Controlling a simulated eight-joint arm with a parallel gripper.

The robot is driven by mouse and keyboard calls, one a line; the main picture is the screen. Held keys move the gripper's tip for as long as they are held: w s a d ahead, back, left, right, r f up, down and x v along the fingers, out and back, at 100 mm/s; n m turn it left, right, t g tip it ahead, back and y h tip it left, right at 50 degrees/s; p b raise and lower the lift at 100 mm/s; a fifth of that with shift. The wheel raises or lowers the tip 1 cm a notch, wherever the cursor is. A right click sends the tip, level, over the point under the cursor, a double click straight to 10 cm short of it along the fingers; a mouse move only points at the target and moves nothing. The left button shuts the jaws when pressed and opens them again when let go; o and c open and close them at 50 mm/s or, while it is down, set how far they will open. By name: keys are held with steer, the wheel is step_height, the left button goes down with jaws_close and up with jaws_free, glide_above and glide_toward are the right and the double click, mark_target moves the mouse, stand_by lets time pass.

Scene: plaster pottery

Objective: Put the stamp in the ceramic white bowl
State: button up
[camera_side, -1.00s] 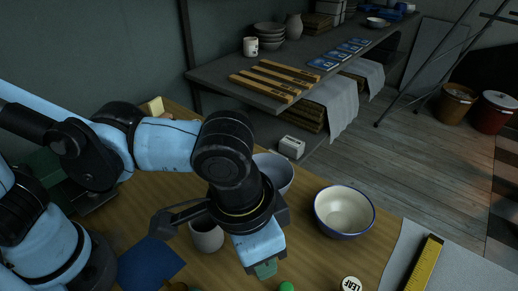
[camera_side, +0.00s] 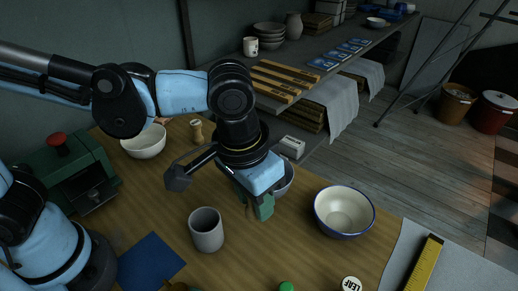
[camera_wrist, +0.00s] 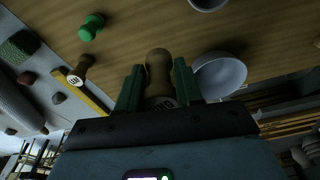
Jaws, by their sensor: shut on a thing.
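My gripper (camera_wrist: 158,88) is shut on a brown wooden stamp (camera_wrist: 159,68), whose round lettered face shows between the green fingers in the wrist view. In the side view my gripper (camera_side: 257,207) is above the wooden table, and the stamp is mostly hidden. A cream-white bowl with a blue rim (camera_side: 344,212) stands to its right. A pale grey-blue bowl (camera_side: 284,181) is partly hidden behind my gripper. A plain white bowl (camera_side: 147,143) stands at the back left. I cannot tell for sure which bowl the task names.
A grey cup (camera_side: 206,231) stands left of my gripper. A blue sheet (camera_side: 150,262) lies front left, near a green press (camera_side: 75,172). A wooden piece (camera_side: 196,131) stands at the back. A LEAF stamp (camera_side: 351,284) and green-topped piece (camera_side: 286,287) are at the front edge.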

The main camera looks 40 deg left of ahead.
steer(key=w+a+n, duration=0.5)
steer(key=w+a, duration=0.2)
steer(key=a, duration=0.5)
step_height(320, 180, up, 2)
steer(key=n+g+y, duration=0.1)
steer(key=n+y, duration=0.1)
steer(key=n, duration=0.9)
glide_above(146, 144)
steer(key=s+d, duration=0.1)
steer(key=d, duration=0.2)
steer(key=shift+m, duration=0.3)
steer(key=shift+s+a+f, duration=0.1)
steer(key=shift+f, duration=4.9)
steer(key=o, duration=1.1)
